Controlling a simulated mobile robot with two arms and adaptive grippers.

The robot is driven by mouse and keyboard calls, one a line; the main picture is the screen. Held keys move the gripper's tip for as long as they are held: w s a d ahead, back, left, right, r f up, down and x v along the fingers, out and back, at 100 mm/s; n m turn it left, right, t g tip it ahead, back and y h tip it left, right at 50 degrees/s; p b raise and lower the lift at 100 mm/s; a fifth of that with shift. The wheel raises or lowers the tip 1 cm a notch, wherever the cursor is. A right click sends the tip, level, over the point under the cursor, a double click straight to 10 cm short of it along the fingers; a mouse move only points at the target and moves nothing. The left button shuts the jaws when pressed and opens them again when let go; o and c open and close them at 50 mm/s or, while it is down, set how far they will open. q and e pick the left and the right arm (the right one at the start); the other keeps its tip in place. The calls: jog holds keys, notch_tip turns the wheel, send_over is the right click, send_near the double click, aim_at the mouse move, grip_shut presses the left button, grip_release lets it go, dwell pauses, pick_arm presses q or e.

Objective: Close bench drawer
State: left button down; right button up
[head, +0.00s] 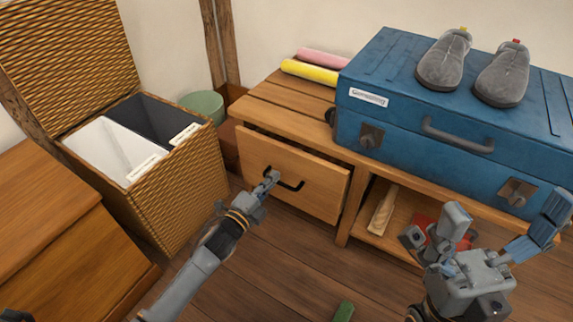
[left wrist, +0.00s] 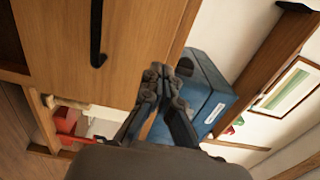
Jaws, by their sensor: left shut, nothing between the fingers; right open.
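The bench drawer (head: 322,194) is the light wooden drawer at the left of the wooden bench (head: 262,108). Its front stands out from the bench, with a dark gap along its top edge. A black bar handle (head: 290,187) is on the front. My left gripper (head: 272,176) is shut and empty, with its tips in front of the drawer by the handle. In the left wrist view the gripper (left wrist: 160,76) is beside the drawer front (left wrist: 55,50), off the handle (left wrist: 97,35); I cannot tell whether it touches. My right gripper (head: 505,225) is open and empty, before the bench's right part.
A blue suitcase (head: 400,133) with grey slippers (head: 445,60) lies on the bench. Yellow (head: 310,71) and pink (head: 322,57) rolls lie behind. A wicker hamper (head: 190,185) with open lid stands left. A green object (head: 343,312) lies on the floor.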

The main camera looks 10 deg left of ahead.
aim_at(292, 156)
pick_arm(q)
jog(key=b+x, duration=0.2)
jog(key=x, duration=0.5)
jog(key=shift+w+d+b, duration=0.1)
jog(key=shift+w+b, duration=0.15)
jog(key=shift+b, duration=0.05)
